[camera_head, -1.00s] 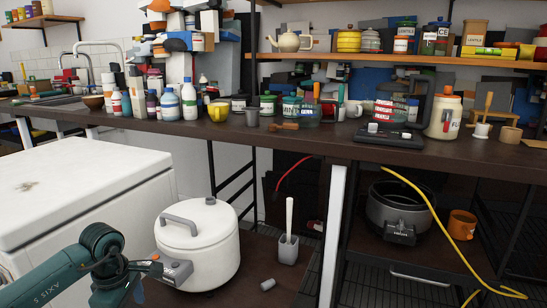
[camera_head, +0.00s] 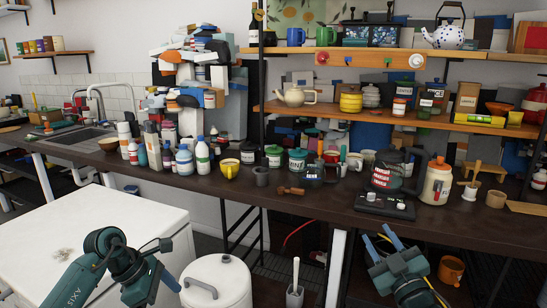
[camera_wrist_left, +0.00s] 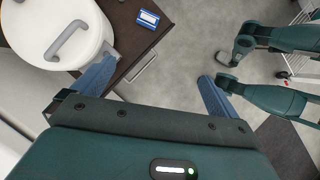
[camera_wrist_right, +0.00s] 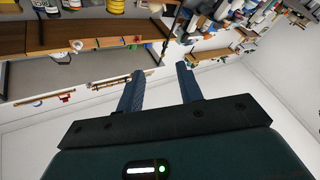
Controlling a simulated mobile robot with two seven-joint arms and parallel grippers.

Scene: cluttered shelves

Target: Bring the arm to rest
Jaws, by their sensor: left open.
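My left gripper (camera_head: 162,264) is low at the left in the head view, beside the white freezer-like box and the lidded white pot. Neither gripper holds a thing.
The white box (camera_head: 85,225) and white pot (camera_head: 218,284) stand near my left arm. An orange mug (camera_head: 451,270) is below, near my right gripper. Bare floor (camera_wrist_left: 180,40) shows below my left gripper.

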